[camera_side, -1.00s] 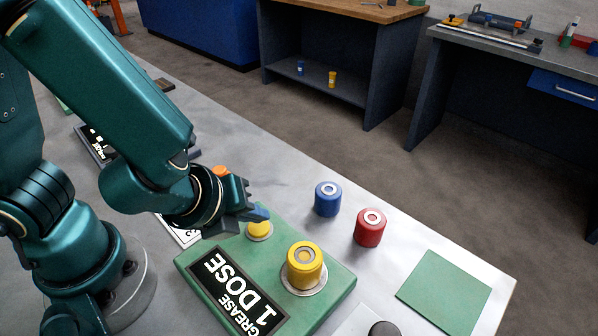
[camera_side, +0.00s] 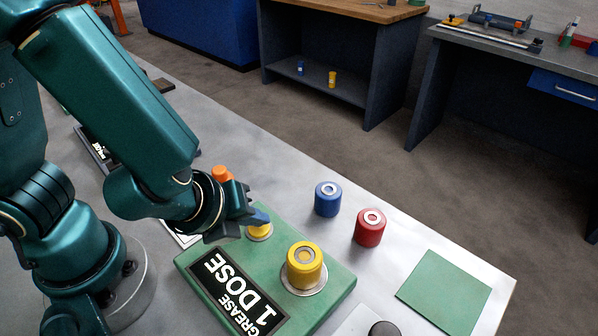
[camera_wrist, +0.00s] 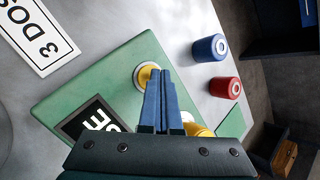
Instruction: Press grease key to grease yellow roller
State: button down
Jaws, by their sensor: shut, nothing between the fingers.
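The green grease station (camera_side: 335,288) lies on the bench with a black label reading "GREASE 1 DOSE" (camera_side: 238,295). The yellow roller (camera_side: 304,262) stands upright on a round metal seat at its near right; in the wrist view the roller (camera_wrist: 199,131) is partly hidden behind my fingers. A small yellow grease key (camera_side: 259,232) in a pale ring sits at its far end; it also shows in the wrist view (camera_wrist: 145,76). My gripper (camera_side: 262,215) is shut and empty, its blue fingertips (camera_wrist: 158,74) right at the key, overlapping it. I cannot tell whether they touch.
A blue roller (camera_side: 328,199) and a red roller (camera_side: 369,228) stand on the grey bench beyond the station. A flat green pad (camera_side: 443,292) lies at the right. A black knob (camera_side: 383,328) is at the bottom edge.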

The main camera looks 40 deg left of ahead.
aim_at(257, 231)
dwell(0.5)
jog(key=shift+r, duration=0.7)
jog(key=shift+r, duration=2.5)
dwell(0.6)
notch_tip(257, 231, up, 4)
jog(key=shift+f, duration=0.1)
dwell(0.3)
